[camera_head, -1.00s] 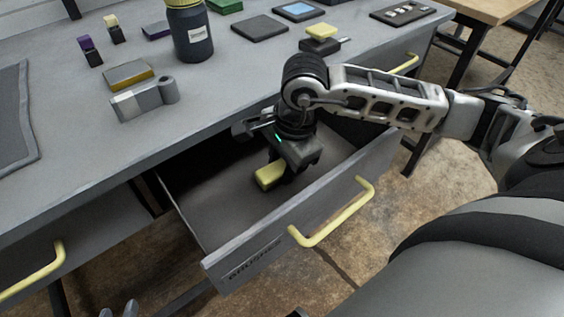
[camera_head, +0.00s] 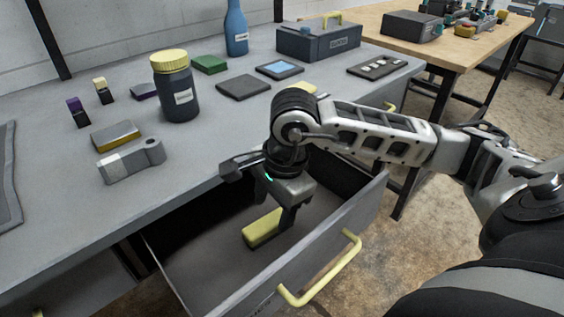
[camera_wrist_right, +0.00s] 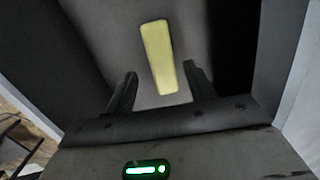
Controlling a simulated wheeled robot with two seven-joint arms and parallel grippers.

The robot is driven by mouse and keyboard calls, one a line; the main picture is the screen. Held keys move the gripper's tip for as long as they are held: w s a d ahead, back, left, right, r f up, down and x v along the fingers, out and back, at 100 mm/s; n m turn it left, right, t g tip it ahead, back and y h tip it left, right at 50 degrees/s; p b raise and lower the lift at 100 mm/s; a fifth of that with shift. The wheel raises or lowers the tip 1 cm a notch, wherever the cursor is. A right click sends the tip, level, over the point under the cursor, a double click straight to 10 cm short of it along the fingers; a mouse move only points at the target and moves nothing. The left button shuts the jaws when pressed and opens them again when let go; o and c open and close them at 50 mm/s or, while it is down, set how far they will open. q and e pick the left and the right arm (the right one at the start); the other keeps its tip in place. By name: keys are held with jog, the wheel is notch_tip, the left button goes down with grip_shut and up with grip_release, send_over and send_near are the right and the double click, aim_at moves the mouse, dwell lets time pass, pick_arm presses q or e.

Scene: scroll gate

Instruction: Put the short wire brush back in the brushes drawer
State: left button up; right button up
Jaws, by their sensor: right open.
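The short wire brush, a yellow block in the head view (camera_head: 262,228), lies on the floor of the open brushes drawer (camera_head: 195,272). It also shows in the right wrist view (camera_wrist_right: 157,52), its near end between my right gripper's fingertips. My right gripper (camera_head: 285,218) is open over the drawer, pointing down, with clear gaps between both fingers and the brush. The brush's bristles are not visible. My left gripper is not in view.
The drawer's front has a yellow handle (camera_head: 320,270). On the grey bench (camera_head: 215,135) stand a yellow-lidded jar (camera_head: 175,88), a grey metal part (camera_head: 132,162) and a grey toolbox (camera_head: 318,42). A partly hidden yellow item (camera_head: 303,87) lies behind my right arm.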

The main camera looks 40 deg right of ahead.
notch_tip(320, 180, up, 11)
jog(key=s+d+p, duration=0.1)
jog(key=shift+s+r, duration=0.15)
jog(key=shift+s, duration=0.15)
jog(key=shift+d, duration=0.1)
